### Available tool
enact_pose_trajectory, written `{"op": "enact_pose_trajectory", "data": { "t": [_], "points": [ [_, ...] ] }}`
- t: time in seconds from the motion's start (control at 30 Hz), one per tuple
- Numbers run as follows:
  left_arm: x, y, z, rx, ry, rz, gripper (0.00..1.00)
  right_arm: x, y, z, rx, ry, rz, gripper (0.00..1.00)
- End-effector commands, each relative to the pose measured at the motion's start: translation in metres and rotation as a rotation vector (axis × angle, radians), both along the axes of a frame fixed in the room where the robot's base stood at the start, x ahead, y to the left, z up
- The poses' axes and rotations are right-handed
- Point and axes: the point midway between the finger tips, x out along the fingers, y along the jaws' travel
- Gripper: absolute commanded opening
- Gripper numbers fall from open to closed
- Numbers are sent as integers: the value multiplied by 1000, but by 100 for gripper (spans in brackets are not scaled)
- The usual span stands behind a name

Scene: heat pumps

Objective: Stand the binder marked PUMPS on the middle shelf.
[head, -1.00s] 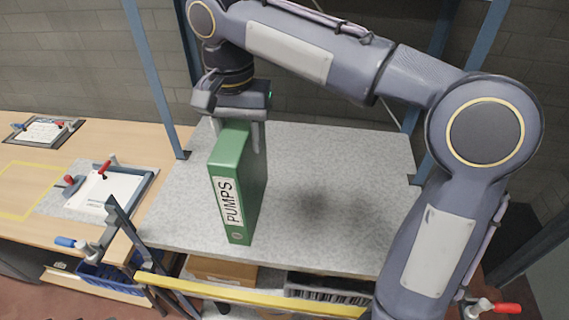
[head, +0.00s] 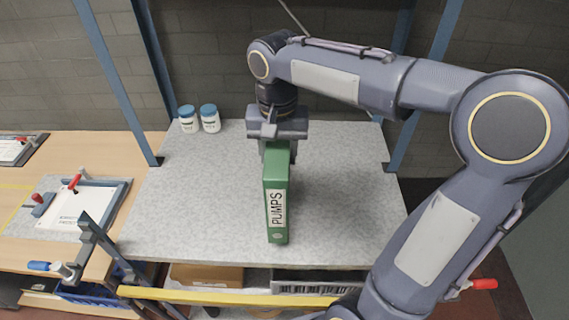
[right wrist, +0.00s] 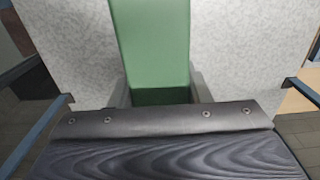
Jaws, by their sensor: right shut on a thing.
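The green binder (head: 277,200) has a white label reading PUMPS and is upright at the grey shelf (head: 180,220), near its middle. My right gripper (head: 277,145) is above it and shut on its top edge. In the right wrist view the green binder (right wrist: 152,45) runs up between the two fingers of my gripper (right wrist: 160,98). I cannot tell whether the binder's bottom touches the shelf. My left gripper is not in view.
Two white jars with blue lids (head: 198,119) stand at the shelf's back left corner. Blue rack posts (head: 112,85) rise at its sides. A yellow bar (head: 225,297) crosses below the front edge. A cardboard box (head: 205,276) sits lower down. The shelf's right side is clear.

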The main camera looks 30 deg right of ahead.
Motion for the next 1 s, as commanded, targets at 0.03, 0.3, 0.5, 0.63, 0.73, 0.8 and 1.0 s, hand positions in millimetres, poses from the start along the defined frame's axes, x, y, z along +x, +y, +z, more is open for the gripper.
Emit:
{"op": "enact_pose_trajectory", "data": {
  "t": [0.03, 0.3, 0.5, 0.63, 0.73, 0.8, 1.0],
  "points": [
    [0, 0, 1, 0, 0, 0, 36, 0, -3, -3, 0, 0, -1, 0],
    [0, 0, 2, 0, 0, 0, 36, -2, -15, -23, 0, 1, -1, 0],
    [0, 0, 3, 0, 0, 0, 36, -2, -14, -44, 0, -1, 0, 0],
    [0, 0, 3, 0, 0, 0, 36, -1, -14, -46, 0, -2, 0, 0],
    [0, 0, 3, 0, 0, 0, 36, -1, -14, -46, 1, -3, 0, 0],
    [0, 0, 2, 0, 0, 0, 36, -1, -14, -46, 1, -3, 0, 0],
    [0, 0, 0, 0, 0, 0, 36, -2, -14, -50, 0, 0, 0, 50]
  ]
}}
